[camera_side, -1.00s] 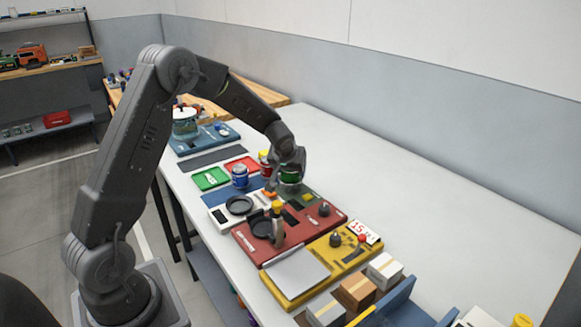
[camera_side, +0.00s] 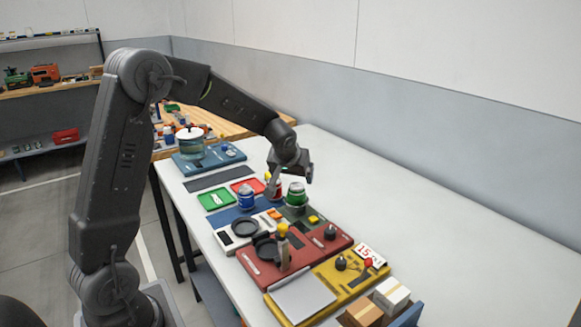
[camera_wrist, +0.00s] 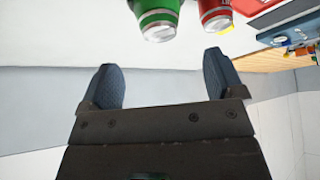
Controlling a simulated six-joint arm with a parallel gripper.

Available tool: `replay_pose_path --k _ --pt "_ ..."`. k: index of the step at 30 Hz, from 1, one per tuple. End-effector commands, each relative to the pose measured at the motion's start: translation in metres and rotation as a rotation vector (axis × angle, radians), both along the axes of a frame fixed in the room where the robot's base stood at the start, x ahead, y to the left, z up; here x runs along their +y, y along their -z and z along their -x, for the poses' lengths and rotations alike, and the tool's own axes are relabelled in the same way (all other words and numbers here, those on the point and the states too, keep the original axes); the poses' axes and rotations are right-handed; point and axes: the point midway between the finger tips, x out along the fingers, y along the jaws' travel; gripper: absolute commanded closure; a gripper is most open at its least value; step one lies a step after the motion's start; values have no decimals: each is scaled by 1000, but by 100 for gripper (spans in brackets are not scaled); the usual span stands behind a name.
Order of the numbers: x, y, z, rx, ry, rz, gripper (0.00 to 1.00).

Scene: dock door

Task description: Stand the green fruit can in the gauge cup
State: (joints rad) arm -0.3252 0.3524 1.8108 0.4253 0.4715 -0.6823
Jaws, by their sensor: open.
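The green can (camera_side: 296,194) stands upright on the dark green board (camera_side: 314,225) in the side view. In the wrist view the green can (camera_wrist: 157,18) shows at the top edge, partly cut off, beyond the fingertips. My gripper (camera_side: 290,179) is open and empty, just above and beside the can. Its two fingers also show apart in the wrist view (camera_wrist: 161,75), with nothing between them. I cannot clearly make out the gauge cup; the can's base is too small to tell whether it sits in a cup.
A red can (camera_wrist: 215,14) is close beside the green can. A blue can (camera_side: 246,197) stands to the left. Black round dishes (camera_side: 245,228), a red panel (camera_side: 318,250) and a yellow panel (camera_side: 345,284) lie nearer. The table's right side (camera_side: 400,210) is clear.

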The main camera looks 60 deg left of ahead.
Motion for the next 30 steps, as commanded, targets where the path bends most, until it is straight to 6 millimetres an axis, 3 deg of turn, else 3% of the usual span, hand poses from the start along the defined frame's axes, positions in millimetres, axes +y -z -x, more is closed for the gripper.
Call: replay_pose_path --k 3,11,14,17,22,27,30 --pt "-8 -19 9 -4 0 0 12" --pt "-19 -40 21 0 7 0 12" --pt "-34 -55 35 5 43 -1 12" --pt "-63 -76 63 16 115 -2 12" --pt "-120 -104 134 44 295 4 12" --pt "-164 -109 205 65 484 16 12" --pt "-180 -106 237 70 574 22 12"
